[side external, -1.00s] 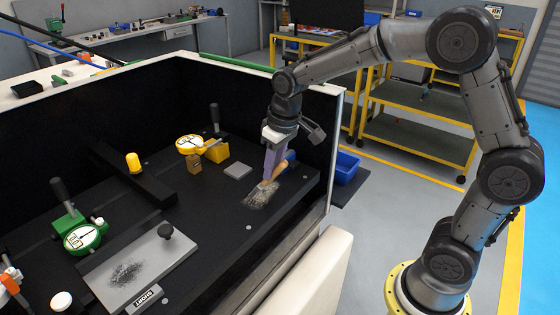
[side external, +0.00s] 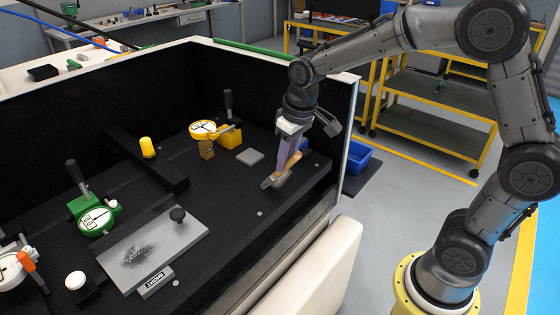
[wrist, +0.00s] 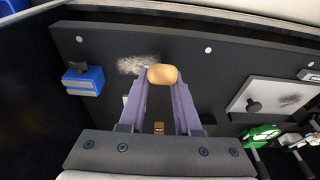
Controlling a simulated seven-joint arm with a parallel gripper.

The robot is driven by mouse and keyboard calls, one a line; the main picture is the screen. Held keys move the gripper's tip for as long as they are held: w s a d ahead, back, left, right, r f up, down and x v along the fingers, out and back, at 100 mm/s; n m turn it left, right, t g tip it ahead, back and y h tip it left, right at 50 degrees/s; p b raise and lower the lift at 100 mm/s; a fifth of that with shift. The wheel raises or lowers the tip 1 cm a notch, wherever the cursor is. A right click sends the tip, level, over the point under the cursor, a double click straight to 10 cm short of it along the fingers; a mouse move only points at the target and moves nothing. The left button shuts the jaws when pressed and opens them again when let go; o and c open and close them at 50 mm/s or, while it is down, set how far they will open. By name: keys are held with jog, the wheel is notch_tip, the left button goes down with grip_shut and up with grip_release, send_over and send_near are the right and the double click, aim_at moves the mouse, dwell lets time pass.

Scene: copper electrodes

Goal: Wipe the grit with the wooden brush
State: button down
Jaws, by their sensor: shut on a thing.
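My gripper (side external: 285,158) is shut on the wooden brush (side external: 290,161) over the near right part of the black bench. In the wrist view the rounded tan end of the brush handle (wrist: 162,75) sits between my two purple fingers. Pale bristles (wrist: 138,65) show to the left of it. The brush is tilted, its head low over the bench; I cannot tell whether it touches. The dark grit (side external: 138,255) lies scattered on a grey plate (side external: 180,239) with a black knob, at the front left. The grit also shows at the right of the wrist view (wrist: 290,100).
A green dial gauge (side external: 97,218) stands left of the plate and a yellow one (side external: 203,128) stands farther back. A black bar (side external: 145,158) crosses the bench. A small grey block (side external: 250,156) lies beyond the brush. Dark walls (side external: 80,110) stand behind. Bench between brush and plate is clear.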

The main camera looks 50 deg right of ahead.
jog(key=shift+d, duration=4.2)
jog(key=w+v, duration=0.1)
jog(key=v, duration=0.7)
jog(key=shift+w+a, duration=0.15)
jog(key=shift+w, duration=0.2)
jog(key=shift+r, duration=0.15)
